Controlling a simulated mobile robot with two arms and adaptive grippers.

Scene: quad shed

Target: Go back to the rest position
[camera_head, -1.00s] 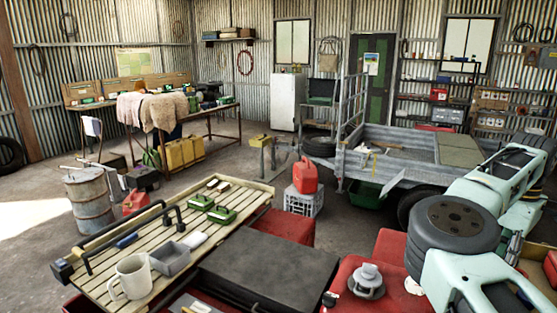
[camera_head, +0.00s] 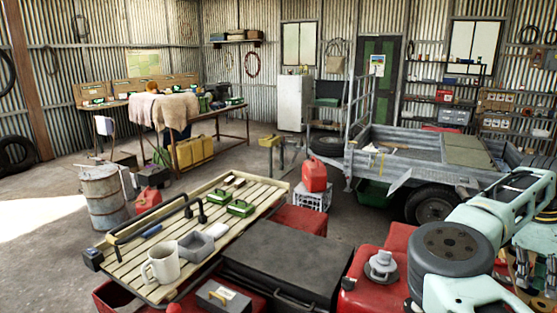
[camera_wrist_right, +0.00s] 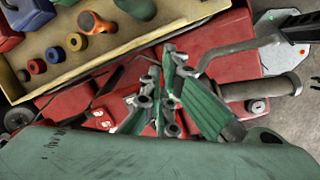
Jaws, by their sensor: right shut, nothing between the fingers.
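My right arm (camera_head: 470,245) reaches in from the right edge of the head view, pale green with a dark round joint. Its gripper is mostly hidden behind the arm there. In the right wrist view my right gripper (camera_wrist_right: 158,98) shows its green fingers and metal links, closed together with nothing between them. It is above red surfaces and beside a tan tray (camera_wrist_right: 130,52); the gap to them is hard to judge. My left gripper is in neither view.
A black case (camera_head: 285,258) and a grey flanged part (camera_head: 381,266) lie near my arm. A trailer (camera_head: 425,160) stands behind. Open floor lies left.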

